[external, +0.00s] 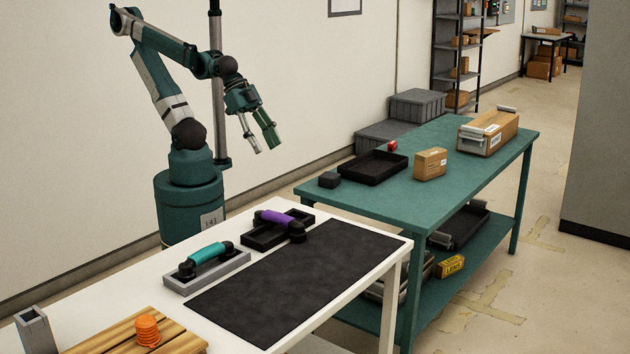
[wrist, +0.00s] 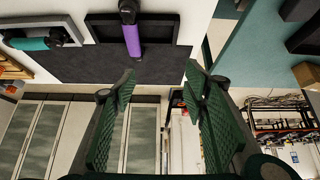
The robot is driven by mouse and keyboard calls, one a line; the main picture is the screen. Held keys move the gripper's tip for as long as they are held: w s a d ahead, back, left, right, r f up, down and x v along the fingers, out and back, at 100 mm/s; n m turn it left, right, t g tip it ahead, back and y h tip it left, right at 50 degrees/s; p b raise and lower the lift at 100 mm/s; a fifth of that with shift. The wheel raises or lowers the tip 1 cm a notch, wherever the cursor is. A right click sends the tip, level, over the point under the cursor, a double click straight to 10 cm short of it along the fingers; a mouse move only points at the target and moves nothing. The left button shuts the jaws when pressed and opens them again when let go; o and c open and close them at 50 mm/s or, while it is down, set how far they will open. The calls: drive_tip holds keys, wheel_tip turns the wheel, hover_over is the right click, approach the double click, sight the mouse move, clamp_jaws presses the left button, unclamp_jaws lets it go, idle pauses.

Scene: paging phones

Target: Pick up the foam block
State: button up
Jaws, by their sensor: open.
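A small dark grey block (external: 329,180) sits on the green table at its near left corner, beside a black tray; it looks like the foam block, though its material cannot be made out. My gripper (external: 266,148) is open and empty, held in the air behind the tables and to the left of the dark block. In the wrist view my gripper (wrist: 158,78) shows its two green fingers spread apart with nothing between them.
The green table (external: 440,195) also holds the black tray (external: 374,168), a small carton (external: 430,164) and a long box (external: 488,132). The white table (external: 130,283) holds a teal handset (external: 207,257), a purple handset (external: 283,222), a black mat (external: 290,285) and an orange coil (external: 147,331).

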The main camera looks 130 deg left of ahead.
idle(0.3)
drive_tip(key=o, duration=0.5)
drive_tip(key=shift+a, duration=0.1)
drive_tip(key=n+g+p, duration=0.7)
drive_tip(key=n, duration=1.3)
hover_over(330, 175)
drive_tip(key=f, duration=1)
drive_tip(key=d+f, duration=0.1)
drive_tip(key=f, duration=0.4)
drive_tip(key=shift+w, duration=0.3)
drive_tip(key=shift+s+a+f, duration=0.3)
drive_tip(key=shift+a, duration=0.1)
